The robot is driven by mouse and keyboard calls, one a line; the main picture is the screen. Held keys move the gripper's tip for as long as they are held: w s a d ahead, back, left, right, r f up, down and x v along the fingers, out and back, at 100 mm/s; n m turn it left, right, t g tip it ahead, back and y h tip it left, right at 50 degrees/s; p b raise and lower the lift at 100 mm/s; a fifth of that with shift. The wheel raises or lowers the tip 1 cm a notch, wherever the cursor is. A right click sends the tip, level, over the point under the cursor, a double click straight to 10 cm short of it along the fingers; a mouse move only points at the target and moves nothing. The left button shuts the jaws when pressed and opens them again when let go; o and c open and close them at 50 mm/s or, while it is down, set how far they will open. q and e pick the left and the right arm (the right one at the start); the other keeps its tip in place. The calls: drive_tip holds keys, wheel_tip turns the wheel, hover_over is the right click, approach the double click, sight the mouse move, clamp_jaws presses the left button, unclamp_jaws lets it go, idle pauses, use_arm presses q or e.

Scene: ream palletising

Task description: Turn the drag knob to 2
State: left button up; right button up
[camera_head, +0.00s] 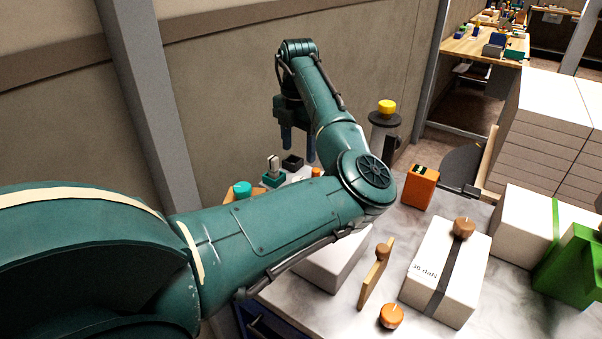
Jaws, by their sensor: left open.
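Several knob-like parts stand on the marbled table, and I cannot tell for sure which is the drag knob. An orange knob (391,316) with a pale mark on top sits at the front edge of the view. A teal knob (242,189) with a small pale mark sits at the left, partly behind my left arm. No numbers are readable on either. My left gripper (298,146) is open and empty, fingers pointing down, above the back left of the table beyond the teal knob. My right gripper is out of view.
A white block (444,280) marked "39 daN" with a brown knob stands beside an upright wooden plate (373,280). An orange box (420,187), a yellow-topped post (386,107) and a green part (571,268) stand around. My left arm hides the table's middle.

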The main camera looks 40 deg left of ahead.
use_arm(q)
wheel_tip(320, 180, down, 9)
drive_tip(key=shift+w+r, duration=0.1)
drive_tip(key=shift+r, duration=0.1)
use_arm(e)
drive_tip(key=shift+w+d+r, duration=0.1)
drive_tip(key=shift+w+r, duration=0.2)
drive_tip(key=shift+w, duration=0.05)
use_arm(q)
drive_tip(key=c, duration=1)
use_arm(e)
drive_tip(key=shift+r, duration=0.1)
use_arm(q)
drive_tip(key=shift+p, duration=0.3)
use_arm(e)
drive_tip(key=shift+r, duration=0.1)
